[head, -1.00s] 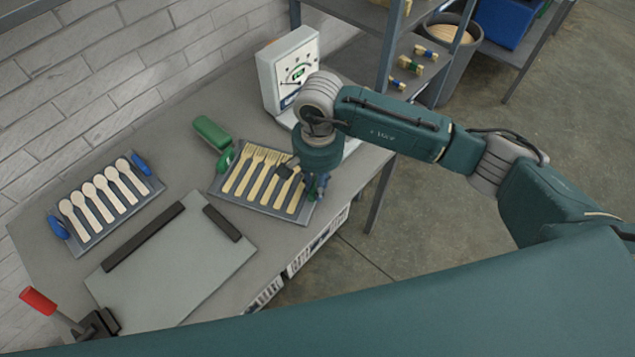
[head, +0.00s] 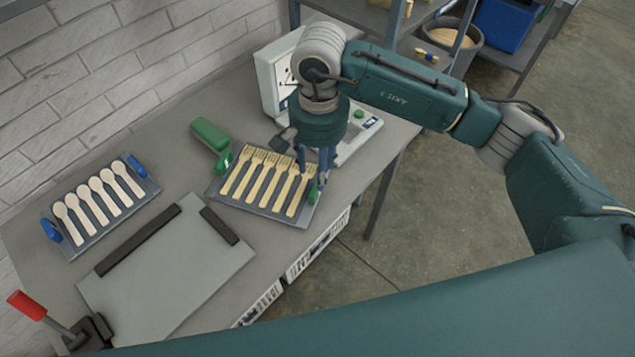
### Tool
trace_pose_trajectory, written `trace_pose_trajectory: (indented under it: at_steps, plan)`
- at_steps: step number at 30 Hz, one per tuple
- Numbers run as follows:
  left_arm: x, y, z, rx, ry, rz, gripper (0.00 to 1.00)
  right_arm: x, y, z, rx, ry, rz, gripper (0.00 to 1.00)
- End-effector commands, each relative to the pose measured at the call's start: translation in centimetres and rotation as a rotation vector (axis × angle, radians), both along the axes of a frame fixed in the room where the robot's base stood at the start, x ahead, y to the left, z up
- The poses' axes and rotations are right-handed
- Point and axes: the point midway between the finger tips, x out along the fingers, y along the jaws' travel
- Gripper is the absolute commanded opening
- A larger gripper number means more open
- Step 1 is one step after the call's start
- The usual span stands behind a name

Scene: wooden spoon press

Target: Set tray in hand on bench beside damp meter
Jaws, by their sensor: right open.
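A grey tray with green end handles (head: 234,202) lies flat on the bench (head: 180,172), holding several wooden forks in a row. The damp meter (head: 273,82), a white box with a dial, stands just behind and right of it, partly hidden by my right arm. My right gripper (head: 318,182) points down above the tray's right end, next to the green handle there (head: 313,192). It is open, and I see nothing held in it. My left gripper is not in view.
A second grey tray with blue handles (head: 137,165) holds several wooden spoons at the left. A flat grey plate with dark bars (head: 180,265) lies in front. A red-handled clamp (head: 27,306) stands at the near left. A green object (head: 209,134) lies behind the fork tray.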

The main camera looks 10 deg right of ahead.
Motion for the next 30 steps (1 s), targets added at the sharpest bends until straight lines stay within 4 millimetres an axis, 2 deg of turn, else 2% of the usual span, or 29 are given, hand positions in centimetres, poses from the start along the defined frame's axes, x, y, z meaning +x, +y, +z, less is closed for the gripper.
trace_pose_trajectory:
  at_steps: [6, 10, 26, 28, 30]
  plan:
    - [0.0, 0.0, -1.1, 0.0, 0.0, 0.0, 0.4, 0.1, 0.0, 3.3, 0.001, -0.003, 0.0, 0.41]
    - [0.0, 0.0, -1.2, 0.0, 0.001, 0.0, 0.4, 0.0, 0.0, 4.1, -0.001, 0.001, 0.0, 0.41]
    - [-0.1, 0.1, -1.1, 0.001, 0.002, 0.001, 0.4, -0.1, 0.0, 4.3, 0.002, 0.002, 0.0, 0.41]
    - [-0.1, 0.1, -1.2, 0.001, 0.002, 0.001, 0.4, -0.4, 0.7, 4.1, 0.025, 0.01, 0.0, 0.41]
    - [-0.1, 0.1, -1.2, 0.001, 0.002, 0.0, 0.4, -1.2, 2.4, 3.7, 0.086, 0.029, -0.002, 0.41]
